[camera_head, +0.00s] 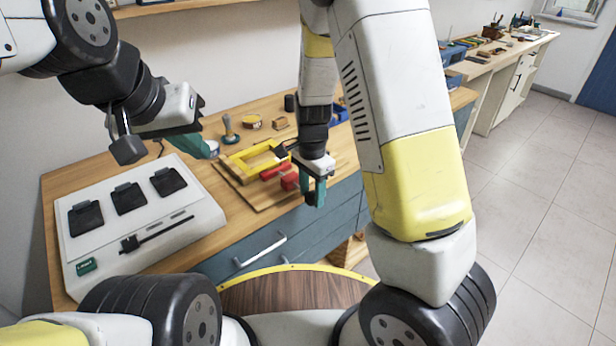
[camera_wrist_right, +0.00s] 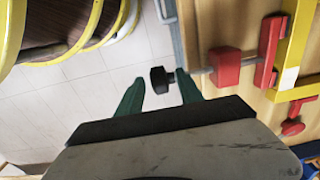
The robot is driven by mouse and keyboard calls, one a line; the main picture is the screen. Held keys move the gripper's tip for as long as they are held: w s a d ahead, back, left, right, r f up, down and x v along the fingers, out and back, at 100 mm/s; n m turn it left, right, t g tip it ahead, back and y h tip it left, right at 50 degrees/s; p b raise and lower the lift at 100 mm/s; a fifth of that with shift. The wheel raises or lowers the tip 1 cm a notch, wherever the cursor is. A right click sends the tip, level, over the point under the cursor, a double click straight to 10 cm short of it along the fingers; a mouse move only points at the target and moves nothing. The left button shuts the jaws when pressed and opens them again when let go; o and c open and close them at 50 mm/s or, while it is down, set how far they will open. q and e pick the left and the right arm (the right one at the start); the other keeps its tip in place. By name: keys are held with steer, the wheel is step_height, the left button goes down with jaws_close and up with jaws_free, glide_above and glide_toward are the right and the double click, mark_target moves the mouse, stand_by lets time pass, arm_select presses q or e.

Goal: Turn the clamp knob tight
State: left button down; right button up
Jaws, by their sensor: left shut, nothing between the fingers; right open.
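The red clamp (camera_wrist_right: 225,66) sits at the front edge of the workbench, beside a yellow frame (camera_wrist_right: 300,90); it also shows in the head view (camera_head: 289,181). Its black knob (camera_wrist_right: 162,79) sticks out past the bench edge on a short rod. My right gripper (camera_head: 313,190) is open, with its green fingers on either side of the knob in the wrist view, the knob nearer the right-hand finger. No contact is clear. My left gripper (camera_head: 189,146) is shut and empty, raised above the bench at the left; its fingertips are partly hidden.
A white panel with black pads (camera_head: 150,225) covers the left of the bench. A wooden board (camera_head: 258,198) lies under the frame. A screwdriver-like tool (camera_head: 229,130), a tape roll (camera_head: 252,122) and small blocks stand behind. Blue drawers (camera_head: 310,235) are below; open floor is at right.

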steer(key=shift+f, duration=0.4)
jaws_close()
steer(key=shift+d, duration=0.15)
